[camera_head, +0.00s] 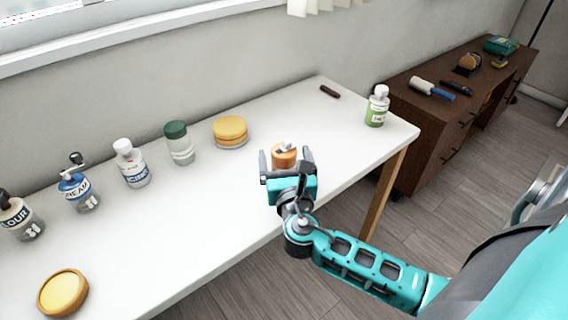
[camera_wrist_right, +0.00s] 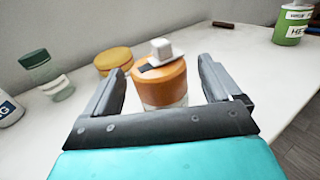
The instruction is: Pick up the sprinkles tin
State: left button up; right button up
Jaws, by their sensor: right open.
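An orange round container (camera_head: 284,155), which looks like the sprinkles tin, stands on the white table. It has a paler lower part and a small white and dark piece on top. No label on it is readable. My right gripper (camera_head: 284,160) is open, with its fingers pointing at the container. In the right wrist view the container (camera_wrist_right: 161,82) stands between the two open fingers (camera_wrist_right: 162,90), with a gap on both sides. Its lower part is hidden by the gripper's body. My left gripper is not in view.
On the table (camera_head: 190,215) stand a yellow-lidded jar (camera_head: 230,132), a green-capped jar (camera_head: 179,142), a green bottle (camera_head: 377,106), several labelled bottles at left and a yellow round dish (camera_head: 63,292). A dark stick (camera_head: 330,91) lies behind. A brown cabinet (camera_head: 440,110) stands at right.

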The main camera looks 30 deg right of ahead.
jog(key=shift+w+d, duration=0.2)
jog(key=shift+w, duration=0.3)
jog(key=c, duration=1.1)
jog(key=shift+c, duration=0.2)
jog(key=shift+r, duration=0.15)
